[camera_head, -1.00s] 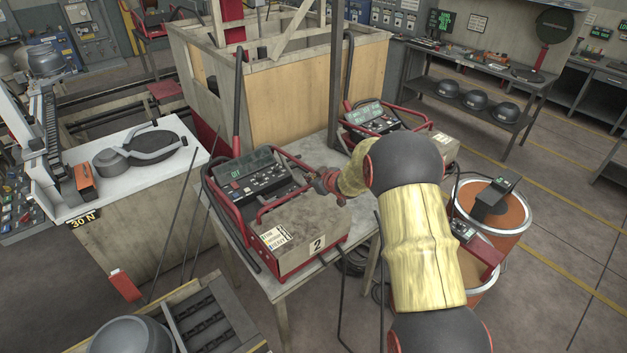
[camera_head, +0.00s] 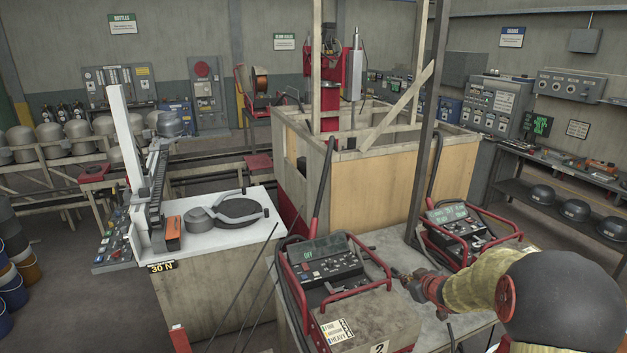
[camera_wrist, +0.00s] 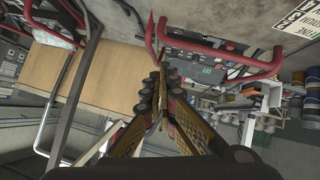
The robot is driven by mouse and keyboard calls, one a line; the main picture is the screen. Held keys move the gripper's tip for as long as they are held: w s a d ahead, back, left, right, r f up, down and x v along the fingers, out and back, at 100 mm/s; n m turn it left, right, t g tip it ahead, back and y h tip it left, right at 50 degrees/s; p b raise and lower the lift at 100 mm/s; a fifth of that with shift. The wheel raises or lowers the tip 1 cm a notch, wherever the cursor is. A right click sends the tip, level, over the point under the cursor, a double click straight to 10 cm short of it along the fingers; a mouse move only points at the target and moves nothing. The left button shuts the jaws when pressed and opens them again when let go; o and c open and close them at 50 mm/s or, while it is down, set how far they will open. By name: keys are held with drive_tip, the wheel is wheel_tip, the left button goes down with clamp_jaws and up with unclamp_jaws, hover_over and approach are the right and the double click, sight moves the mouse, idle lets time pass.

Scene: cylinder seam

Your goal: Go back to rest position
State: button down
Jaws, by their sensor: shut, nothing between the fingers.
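My gripper (camera_head: 428,288) is in the head view at lower right, at the end of my arm in its yellowish sleeve. It is over the grey table (camera_head: 376,240), between two red-framed control units. The left unit (camera_head: 335,270) has a display that reads OFF and a "2" label on its front. The right unit (camera_head: 462,232) has a lit green display. In the wrist view my gripper (camera_wrist: 163,84) has its two fingers together, with nothing seen between them. Part of a red-framed unit (camera_wrist: 205,62) shows beyond the fingertips in that view.
A wooden-walled booth (camera_head: 390,190) with posts stands behind the units. A white-topped bench (camera_head: 225,222) with a black round plate is to the left. Shelving with dark helmets (camera_head: 574,210) is at the right. Thin rods lean beside the table.

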drive_tip(key=s+d+f+m+g+h+b, duration=0.2)
drive_tip(key=s+f+g, duration=0.1)
drive_tip(key=s, duration=0.6)
drive_tip(key=s+d+f+m+g+h+b, duration=0.1)
drive_tip(key=s+d+f+m+g+h, duration=0.15)
drive_tip(key=s, duration=0.65)
drive_tip(key=s+a+f+y+b, duration=0.2)
drive_tip(key=s+a+y+b, duration=0.2)
drive_tip(key=s+a+b, duration=1.7)
drive_tip(key=s, duration=0.4)
drive_tip(key=shift+a+f, duration=0.3)
drive_tip(key=shift+a, duration=0.05)
drive_tip(key=shift+r, duration=0.15)
